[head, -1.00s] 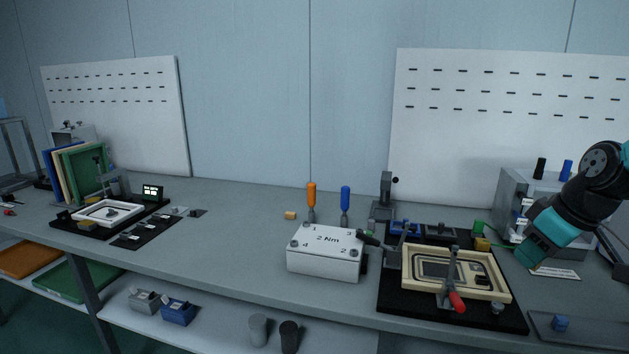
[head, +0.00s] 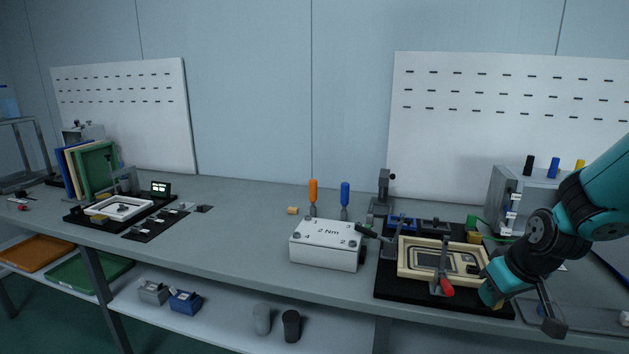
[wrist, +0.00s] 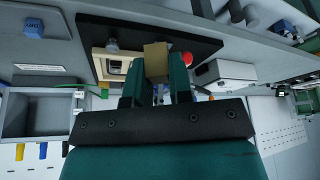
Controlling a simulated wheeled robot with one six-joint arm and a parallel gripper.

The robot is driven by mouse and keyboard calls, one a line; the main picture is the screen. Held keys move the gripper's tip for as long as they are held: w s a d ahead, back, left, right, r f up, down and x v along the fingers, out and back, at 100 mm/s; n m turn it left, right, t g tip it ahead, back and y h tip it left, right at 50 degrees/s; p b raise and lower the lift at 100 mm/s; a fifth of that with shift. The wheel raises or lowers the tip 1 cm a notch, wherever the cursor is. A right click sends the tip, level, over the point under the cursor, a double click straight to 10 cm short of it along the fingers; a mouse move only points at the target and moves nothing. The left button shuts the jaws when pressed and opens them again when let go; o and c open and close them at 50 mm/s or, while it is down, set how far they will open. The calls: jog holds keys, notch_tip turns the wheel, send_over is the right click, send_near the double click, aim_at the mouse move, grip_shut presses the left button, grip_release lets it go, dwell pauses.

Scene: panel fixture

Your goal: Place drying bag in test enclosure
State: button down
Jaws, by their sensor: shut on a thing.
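My gripper (wrist: 154,82) is shut on a small tan packet (wrist: 155,58), apparently the drying bag, between its dark green fingers in the wrist view. In the head view my gripper (head: 491,291) is at the right front edge of the black fixture, and the packet cannot be told clearly there. A cream open frame (head: 419,271), likely the test enclosure, lies on the black base (head: 400,290), just left of my gripper. Its corner also shows in the wrist view (wrist: 101,66). My wrist covers the fixture's right end.
A red-tipped clamp (head: 446,290) stands at the frame's front. A white box marked "2 Nm" (head: 323,248) is to the left. A grey box with coloured posts (head: 524,187) stands behind my arm; its open cavity shows in the wrist view (wrist: 38,116). A blue block (wrist: 34,28) lies on a tray.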

jog(key=s+a+f+m, duration=0.1)
jog(key=s+a+f, duration=0.1)
jog(key=f, duration=0.6)
jog(key=s+a+f+m+h, duration=0.1)
jog(key=s+a+f, duration=0.1)
jog(key=s+f, duration=0.2)
notch_tip(320, 180, down, 4)
jog(key=shift+s+r+m+p, duration=0.1)
jog(key=shift+s+m+p, duration=0.1)
jog(key=shift+m+p, duration=0.25)
jog(key=shift+a, duration=0.15)
